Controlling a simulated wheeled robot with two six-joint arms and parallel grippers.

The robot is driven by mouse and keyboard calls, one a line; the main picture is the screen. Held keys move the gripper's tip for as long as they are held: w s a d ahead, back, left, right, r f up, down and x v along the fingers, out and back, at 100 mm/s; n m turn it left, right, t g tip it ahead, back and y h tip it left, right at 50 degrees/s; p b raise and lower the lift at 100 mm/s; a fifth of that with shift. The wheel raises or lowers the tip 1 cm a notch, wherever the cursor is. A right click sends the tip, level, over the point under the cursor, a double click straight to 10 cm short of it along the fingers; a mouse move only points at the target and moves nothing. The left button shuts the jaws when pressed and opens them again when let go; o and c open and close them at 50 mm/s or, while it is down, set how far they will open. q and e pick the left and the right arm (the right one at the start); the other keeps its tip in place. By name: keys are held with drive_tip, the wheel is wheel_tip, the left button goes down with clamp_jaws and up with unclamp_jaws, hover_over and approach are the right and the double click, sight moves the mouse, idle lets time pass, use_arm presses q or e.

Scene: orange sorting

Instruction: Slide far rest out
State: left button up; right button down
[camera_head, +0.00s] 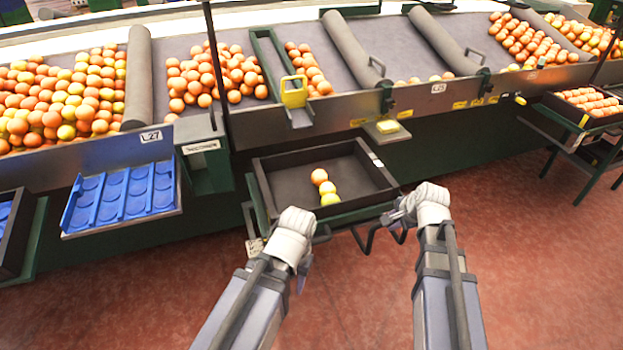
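A black crate (283,168) holding several oranges, one of them yellowish (330,199), sits on a green stand below the sorting line. Black bent bars (367,243) stick out from the stand's front; I take these to be the rests, but cannot tell which is the far one. My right gripper (397,216) is at the right end of these bars, by the crate's front right corner. Whether it touches or grips a bar is unclear.
A blue tray (120,200) with round pockets stands to the left. A filled crate (590,101) sits on a stand at the far right. The sloped sorting line above holds heaps of oranges (75,98) between grey rollers.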

drive_tip(key=shift+s+d, duration=0.25)
drive_tip(key=shift+s, duration=0.4)
drive_tip(key=shift+s+d, duration=0.2)
drive_tip(key=shift+s, duration=0.4)
drive_tip(key=shift+c, duration=2)
unclamp_jaws()
drive_tip(key=shift+w, duration=0.1)
wheel_tip(320, 180, up, 7)
drive_tip(key=p, duration=0.7)
drive_tip(key=shift+a, duration=0.15)
